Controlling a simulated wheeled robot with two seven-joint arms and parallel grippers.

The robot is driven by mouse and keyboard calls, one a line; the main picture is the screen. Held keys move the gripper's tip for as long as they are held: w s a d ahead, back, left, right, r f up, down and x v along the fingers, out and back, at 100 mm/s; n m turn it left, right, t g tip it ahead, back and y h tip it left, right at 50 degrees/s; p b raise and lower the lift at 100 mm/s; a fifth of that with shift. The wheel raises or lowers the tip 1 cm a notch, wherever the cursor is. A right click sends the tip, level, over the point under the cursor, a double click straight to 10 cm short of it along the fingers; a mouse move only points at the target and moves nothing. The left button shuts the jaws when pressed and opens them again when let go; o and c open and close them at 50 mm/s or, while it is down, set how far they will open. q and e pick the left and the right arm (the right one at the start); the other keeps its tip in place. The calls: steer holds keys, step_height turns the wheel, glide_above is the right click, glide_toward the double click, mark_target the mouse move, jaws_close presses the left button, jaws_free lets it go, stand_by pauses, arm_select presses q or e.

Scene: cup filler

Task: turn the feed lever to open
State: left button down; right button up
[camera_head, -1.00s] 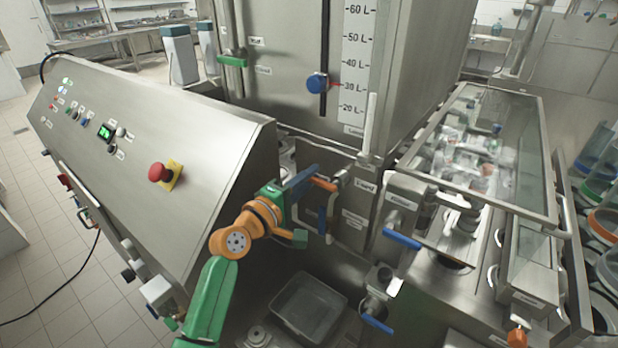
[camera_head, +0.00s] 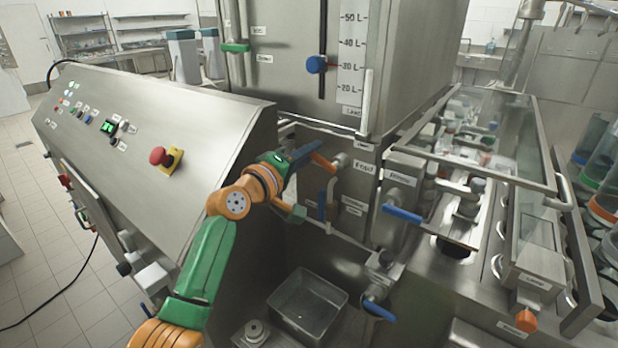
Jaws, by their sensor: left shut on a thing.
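The feed lever (camera_head: 324,162) is a short orange handle on a valve at the front of the steel machine, beside the label "Feed". It points left from its valve and slopes up a little to the left. My left gripper (camera_head: 312,154) reaches it from the left and is shut on its free end. One blue finger shows along the handle; the grip itself is partly hidden by the finger. My right gripper is not in view.
A sloped control panel with a red stop button (camera_head: 158,156) stands left of my arm. Blue-handled valves (camera_head: 402,215) sit to the right. A glass-lidded section (camera_head: 500,130) fills the right.

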mark_target(332, 166)
arm_select(q)
steer(key=m, duration=0.1)
steer(key=r+m, duration=0.1)
steer(key=m, duration=0.1)
steer(key=shift+s+d+r+m, duration=0.25)
steer(key=shift+s+d+m, duration=0.05)
steer(key=shift+d+m, duration=0.1)
steer(key=m, duration=0.1)
steer(key=d+r+m, duration=0.1)
steer(key=m, duration=0.1)
steer(key=shift+s+r+m+p, duration=0.1)
steer(key=shift+s+m+p, duration=0.2)
steer(key=shift+s, duration=0.1)
steer(key=m, duration=0.1)
steer(key=d+m, duration=0.1)
steer(key=s+m, duration=0.1)
steer(key=shift+d+r, duration=0.15)
steer(key=shift+r, duration=0.15)
steer(key=shift+s+d+m+p, duration=0.2)
steer(key=shift+d+m+p, duration=0.1)
steer(key=shift+m, duration=0.5)
steer(key=shift+s+d+m+p, duration=0.2)
steer(key=shift+d+m, duration=0.1)
steer(key=shift+m, duration=0.5)
steer(key=c, duration=0.8)
jaws_free()
